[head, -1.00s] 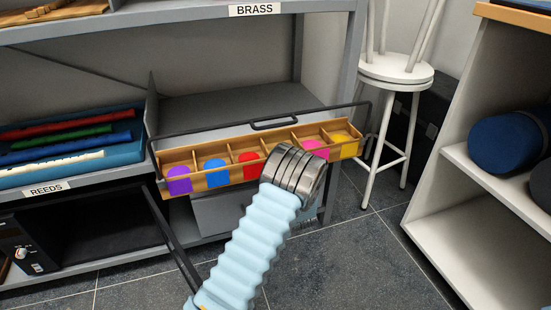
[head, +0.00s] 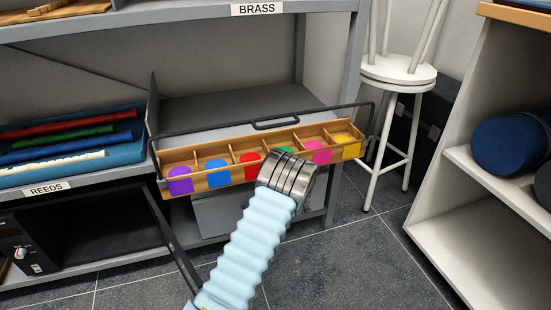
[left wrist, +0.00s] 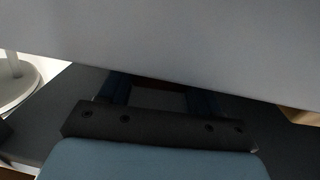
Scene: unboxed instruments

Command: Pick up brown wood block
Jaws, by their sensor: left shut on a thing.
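My left arm reaches in from the bottom of the head view, and its metal wrist hides the gripper there. In the left wrist view the two dark fingers of my left gripper (left wrist: 159,93) stand apart, their tips running under a large grey surface. A dark brown thing (left wrist: 158,84) shows as a thin strip between them, and the gripper is shut on it. It appears to be the brown wood block, mostly hidden. No block is visible in the head view. My right gripper is not in view.
A wooden divided tray (head: 204,190) with several coloured pieces hangs at the shelf front, just behind my wrist. A teal tray (head: 120,153) of coloured tubes is at left. A white stool (head: 397,71) and a white shelf unit (head: 455,215) stand at right.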

